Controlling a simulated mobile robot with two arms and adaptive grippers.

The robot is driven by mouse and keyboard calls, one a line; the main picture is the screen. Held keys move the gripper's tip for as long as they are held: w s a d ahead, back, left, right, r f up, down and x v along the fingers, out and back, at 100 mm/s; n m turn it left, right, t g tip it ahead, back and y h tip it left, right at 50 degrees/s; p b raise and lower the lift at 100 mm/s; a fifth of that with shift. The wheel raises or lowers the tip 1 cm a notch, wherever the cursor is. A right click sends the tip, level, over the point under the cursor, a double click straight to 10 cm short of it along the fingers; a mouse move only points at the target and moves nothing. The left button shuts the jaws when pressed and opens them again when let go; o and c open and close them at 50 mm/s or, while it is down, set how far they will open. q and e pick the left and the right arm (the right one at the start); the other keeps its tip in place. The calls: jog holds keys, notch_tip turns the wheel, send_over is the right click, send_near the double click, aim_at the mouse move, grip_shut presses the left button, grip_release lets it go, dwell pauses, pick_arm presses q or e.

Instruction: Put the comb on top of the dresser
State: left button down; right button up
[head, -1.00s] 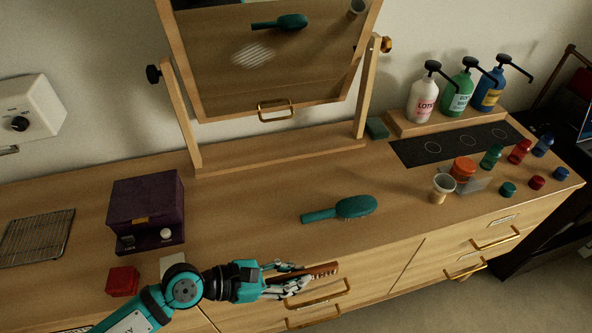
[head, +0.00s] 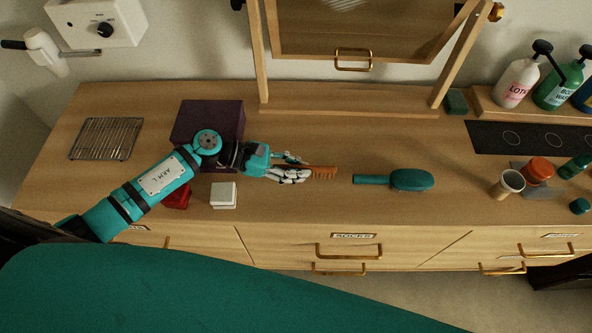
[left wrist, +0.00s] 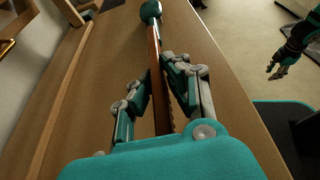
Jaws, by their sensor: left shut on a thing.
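I cannot tell whether the comb touches the wood. My right gripper (left wrist: 277,70) shows small at the upper right of the left wrist view, away from the dresser; its opening is unclear.
A teal hairbrush (head: 408,180) lies just right of the comb. A purple box (head: 208,115) stands behind my left arm, with red and white (head: 223,195) blocks in front. The mirror stand (head: 350,103) is behind. A cup (head: 508,184) and bottles are at right.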

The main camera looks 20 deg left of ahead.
pick_arm(q)
jog(key=f, duration=0.1)
jog(key=p, duration=0.1)
jog(key=f, duration=0.1)
jog(key=shift+w+a+f, duration=0.3)
jog(key=shift+a, duration=0.05)
jog(key=shift+f, duration=0.5)
jog(key=shift+f, duration=0.2)
jog(key=c, duration=1.4)
grip_release()
jog(key=shift+r, duration=0.1)
jog(key=shift+o, duration=0.2)
jog(key=shift+r, duration=0.1)
